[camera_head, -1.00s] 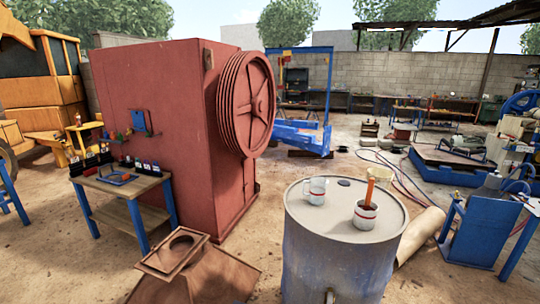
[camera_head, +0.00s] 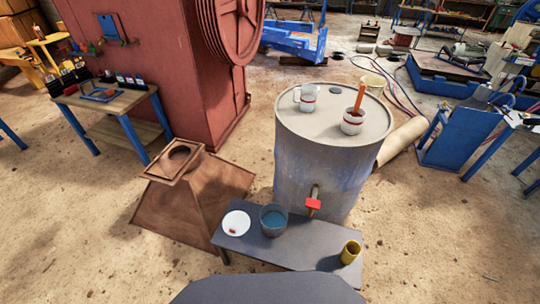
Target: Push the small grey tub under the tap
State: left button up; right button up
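A small grey tub (camera_head: 273,220) with a bluish inside stands upright on a dark grey bench (camera_head: 285,248) in front of a large drum. The tap (camera_head: 313,200), with a red handle, sticks out low on the front of the drum (camera_head: 318,160). The tub is to the left of the tap and a little lower in the picture, apart from it. The tap's spout is hidden by its handle. Neither of my grippers is in view.
On the bench, a white plate or bowl (camera_head: 236,223) with a small reddish thing in it is left of the tub, and a yellow cup (camera_head: 350,251) stands at the right end. Two mugs are on the drum top. A rusty hopper (camera_head: 190,195) stands left of the bench.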

aim_at(273, 217)
jog(key=i+j+z, duration=0.3)
jog(key=j, duration=0.6)
jog(key=j+z, duration=0.35)
jog(key=j, duration=0.5)
jog(key=j+z, duration=0.3)
jog(key=j, duration=0.65)
jog(key=k+j+z, duration=0.2)
jog(key=j+z, duration=0.15)
jog(key=j, duration=0.55)
